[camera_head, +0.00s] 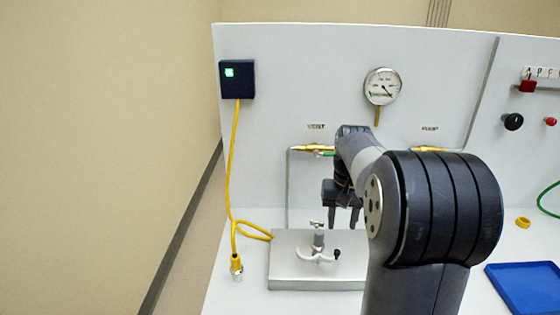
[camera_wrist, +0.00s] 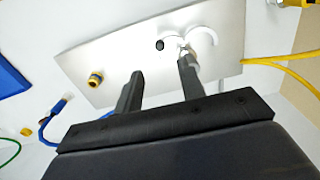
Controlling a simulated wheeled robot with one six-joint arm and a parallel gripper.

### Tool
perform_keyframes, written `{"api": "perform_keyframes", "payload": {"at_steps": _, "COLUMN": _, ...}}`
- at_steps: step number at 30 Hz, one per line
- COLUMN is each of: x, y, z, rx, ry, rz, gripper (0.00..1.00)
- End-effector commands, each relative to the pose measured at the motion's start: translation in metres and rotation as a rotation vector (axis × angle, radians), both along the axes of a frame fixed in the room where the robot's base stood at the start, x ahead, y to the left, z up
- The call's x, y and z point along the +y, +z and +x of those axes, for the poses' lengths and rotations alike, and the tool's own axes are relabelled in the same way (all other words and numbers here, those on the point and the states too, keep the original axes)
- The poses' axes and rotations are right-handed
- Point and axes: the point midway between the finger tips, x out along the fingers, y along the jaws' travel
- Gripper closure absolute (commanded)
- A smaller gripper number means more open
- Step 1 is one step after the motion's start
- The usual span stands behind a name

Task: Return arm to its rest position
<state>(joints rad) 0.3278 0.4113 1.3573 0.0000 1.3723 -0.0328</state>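My gripper (camera_head: 344,218) hangs from my arm, fingers pointing down, above the back of a metal plate in the head view. In the wrist view its two fingers (camera_wrist: 160,68) are apart, with only plate surface showing between them, so it is open and empty. The metal plate (camera_head: 290,268) lies on the bench and carries a small fitting (camera_head: 318,240) with a white curved clip. In the wrist view the plate (camera_wrist: 125,50) also bears a brass fitting (camera_wrist: 95,78). The right finger appears close to the clip's fitting; contact cannot be told.
A yellow cable (camera_head: 233,180) runs from a dark box (camera_head: 237,79) with a green light to a loose connector (camera_head: 236,267). A gauge (camera_head: 382,86) and brass valves are on the back panel. A blue tray (camera_head: 528,288) and yellow ring (camera_head: 523,222) lie right. A blue cable (camera_wrist: 45,130) lies beside the plate.

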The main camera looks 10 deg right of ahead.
Motion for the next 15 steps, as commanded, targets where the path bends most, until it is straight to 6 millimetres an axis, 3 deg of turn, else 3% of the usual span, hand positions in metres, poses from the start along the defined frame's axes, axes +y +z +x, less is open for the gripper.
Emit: {"api": "perform_keyframes", "payload": {"at_steps": 15, "x": 0.0, "y": -0.09, "z": -0.001, "rx": 0.004, "ry": 0.0, "rz": 0.001, "gripper": 0.62}}
